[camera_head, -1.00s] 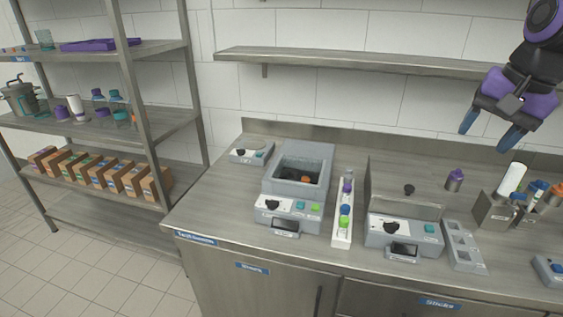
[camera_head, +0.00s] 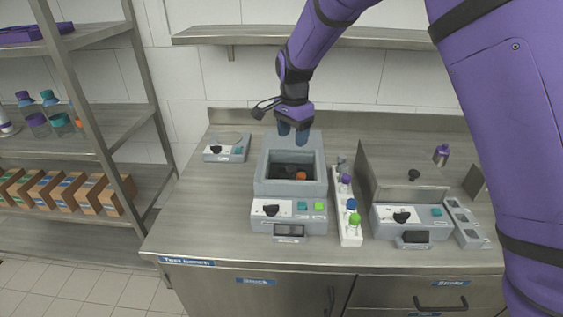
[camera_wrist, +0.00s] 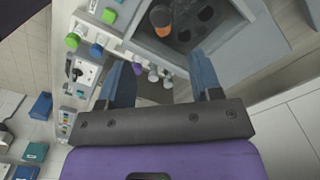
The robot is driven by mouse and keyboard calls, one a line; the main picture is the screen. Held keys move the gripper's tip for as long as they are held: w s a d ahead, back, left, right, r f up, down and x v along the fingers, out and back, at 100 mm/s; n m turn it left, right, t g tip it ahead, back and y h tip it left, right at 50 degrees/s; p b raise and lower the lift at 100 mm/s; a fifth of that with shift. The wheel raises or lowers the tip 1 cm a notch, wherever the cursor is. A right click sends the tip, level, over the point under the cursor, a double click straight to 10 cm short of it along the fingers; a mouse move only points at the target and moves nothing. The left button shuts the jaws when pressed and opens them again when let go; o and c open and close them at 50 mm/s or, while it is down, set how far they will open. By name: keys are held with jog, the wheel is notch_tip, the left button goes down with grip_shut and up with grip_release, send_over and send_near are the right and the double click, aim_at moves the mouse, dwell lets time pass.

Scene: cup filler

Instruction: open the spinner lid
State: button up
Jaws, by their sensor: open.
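A grey machine (camera_head: 262,187) with a square well, a black knob, a teal and a green button and a small screen stands mid-bench. Its well holds a dark part with round holes and an orange-capped tube (camera_head: 300,176); the tube also shows in the wrist view (camera_wrist: 160,20). I cannot tell whether its lid is raised or a clear one covers the well. A second grey machine (camera_head: 427,228) with a slanted plate and black knob stands to the right; I cannot tell which is the spinner. My gripper (camera_head: 292,132) is open, empty and pointing down above the first machine's back edge.
A white rack (camera_head: 348,232) with coloured-capped tubes stands between the machines. A small device (camera_head: 226,150) is at the back left, a purple-capped bottle (camera_head: 441,155) at the back right. A wall shelf (camera_head: 230,38) runs behind. The bench's front left is clear.

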aim_at(291, 168)
notch_tip(291, 168, down, 11)
jog(key=shift+a+r, duration=0.1)
dwell(0.4)
